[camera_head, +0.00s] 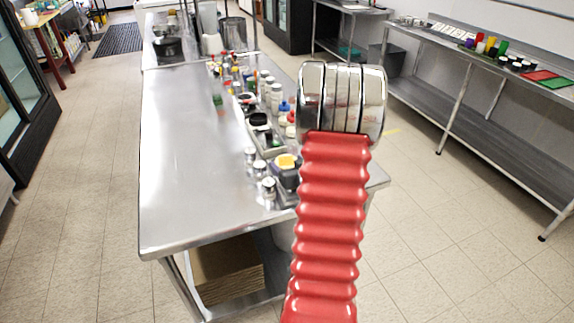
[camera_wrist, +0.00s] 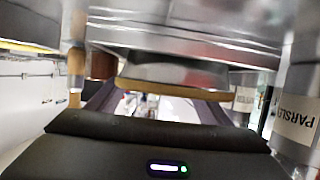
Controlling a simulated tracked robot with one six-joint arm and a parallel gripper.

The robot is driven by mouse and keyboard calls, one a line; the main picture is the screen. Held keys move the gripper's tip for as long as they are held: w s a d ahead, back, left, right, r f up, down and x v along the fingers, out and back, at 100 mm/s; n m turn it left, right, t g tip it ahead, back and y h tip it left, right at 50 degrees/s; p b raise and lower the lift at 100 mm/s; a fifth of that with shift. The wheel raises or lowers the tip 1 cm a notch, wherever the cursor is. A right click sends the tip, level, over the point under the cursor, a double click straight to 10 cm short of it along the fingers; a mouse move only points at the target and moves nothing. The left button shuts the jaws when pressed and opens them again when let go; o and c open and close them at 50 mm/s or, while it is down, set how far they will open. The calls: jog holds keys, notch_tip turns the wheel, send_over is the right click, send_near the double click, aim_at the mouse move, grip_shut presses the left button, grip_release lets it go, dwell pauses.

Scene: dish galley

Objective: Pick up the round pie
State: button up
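I cannot make out a round pie in either view. In the wrist view, my gripper (camera_wrist: 160,130) shows only as a wide dark body with a small lit indicator across the bottom; no separate fingertips can be told apart. Just above it and close is a shiny metal round piece (camera_wrist: 175,68) with a tan lower edge; I cannot tell what it is, or whether it touches my gripper. In the head view, my red ribbed arm with a chrome end rises over the right side of the steel table (camera_head: 185,150), and the gripper cannot be made out there.
Jars, bottles and small trays (camera_head: 262,130) crowd the table's right side; its left part is clear. A dark pot (camera_head: 167,46) stands at the far end. A side counter (camera_head: 440,50) runs along the right. A container labelled PARSLEY (camera_wrist: 296,110) is close at right in the wrist view.

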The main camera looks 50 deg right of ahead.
aim_at(288, 164)
jog(key=c, duration=0.9)
jog(key=shift+r, duration=0.15)
notch_tip(288, 164, up, 10)
dwell(0.3)
dwell(0.5)
